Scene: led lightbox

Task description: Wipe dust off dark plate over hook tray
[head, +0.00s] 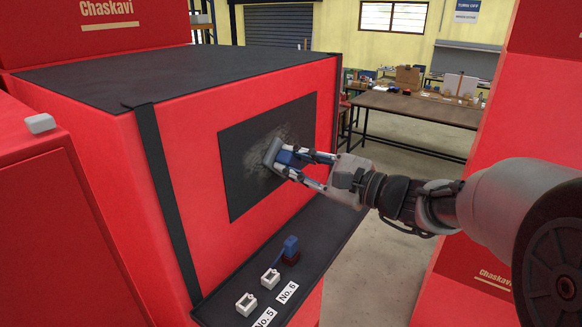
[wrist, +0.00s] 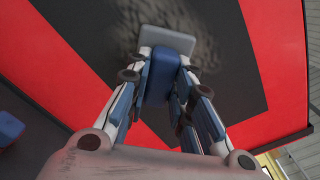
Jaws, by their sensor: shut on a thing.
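A dark plate (head: 240,195) is set on the front of a red box, with a pale grey dust smear (head: 256,150) around its middle. My gripper (head: 294,162) is shut on the blue handle of a wiper (head: 272,152). The wiper's grey pad is at the plate's face over the dust; firm contact is hard to tell. The wrist view shows the grey pad (wrist: 170,38), with the handle between my fingers and dust beside it. The dark hook tray (head: 323,225) runs below the plate. It carries two small white holders marked No. 5 (head: 246,304) and No. 6 (head: 270,278).
A small blue piece on a dark reddish base (head: 290,250) stands on the tray behind the holders. Another red box (head: 500,215) stands at the right, behind my arm. A cluttered workbench (head: 420,107) is at the back. Open floor lies between.

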